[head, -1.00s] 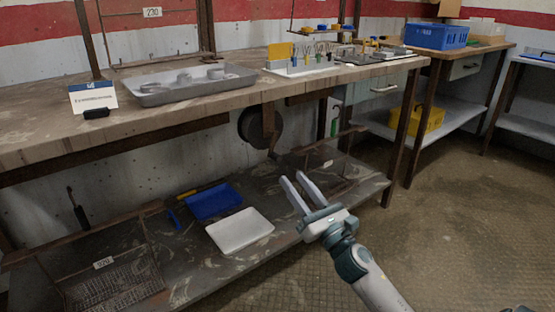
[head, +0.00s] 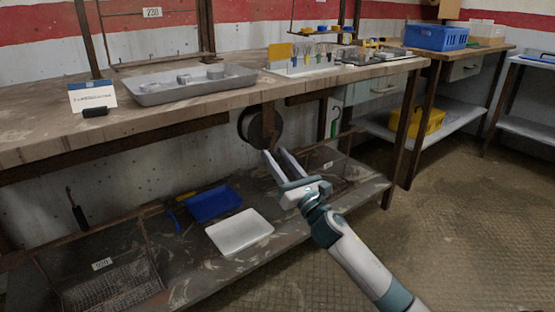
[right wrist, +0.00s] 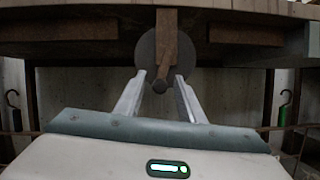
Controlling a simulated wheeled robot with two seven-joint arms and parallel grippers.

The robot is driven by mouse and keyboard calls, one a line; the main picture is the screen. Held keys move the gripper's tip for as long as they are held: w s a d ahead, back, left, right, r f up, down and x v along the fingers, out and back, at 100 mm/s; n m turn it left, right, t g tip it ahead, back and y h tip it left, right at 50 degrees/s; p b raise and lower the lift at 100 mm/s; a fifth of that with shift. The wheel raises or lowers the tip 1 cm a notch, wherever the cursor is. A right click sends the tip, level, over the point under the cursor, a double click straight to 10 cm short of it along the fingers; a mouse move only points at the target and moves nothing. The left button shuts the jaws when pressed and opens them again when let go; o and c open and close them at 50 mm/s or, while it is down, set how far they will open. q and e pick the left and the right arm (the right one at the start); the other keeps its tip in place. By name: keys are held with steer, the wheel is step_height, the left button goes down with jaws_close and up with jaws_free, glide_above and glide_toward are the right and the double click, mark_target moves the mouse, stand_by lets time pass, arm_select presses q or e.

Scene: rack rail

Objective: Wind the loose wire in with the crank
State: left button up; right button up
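A dark round drum (head: 275,124) hangs under the front edge of the workbench. It shows as a grey disc (right wrist: 147,50) in the right wrist view. A rusty brown bar (right wrist: 167,40) runs down in front of it, with a small round end, seemingly the crank's handle (right wrist: 160,86), at its lower part. My right gripper (head: 275,151) is open just below and in front of the drum. In the right wrist view its fingers (right wrist: 160,75) stand apart on either side of the handle; I cannot tell whether they touch it. I cannot make out the loose wire. My left gripper is not in view.
The workbench (head: 200,110) carries a grey tray (head: 150,92) and a tool rack. On the lower shelf (head: 190,285) lie a blue tray (head: 214,204), a white tray (head: 240,232) and a wire basket (head: 115,290). The floor to the right is clear.

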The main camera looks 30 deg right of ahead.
jaws_close()
steer(key=shift+a+r+m+p, duration=0.1)
steer(key=shift+m+p, duration=0.2)
steer(key=shift+p, duration=0.05)
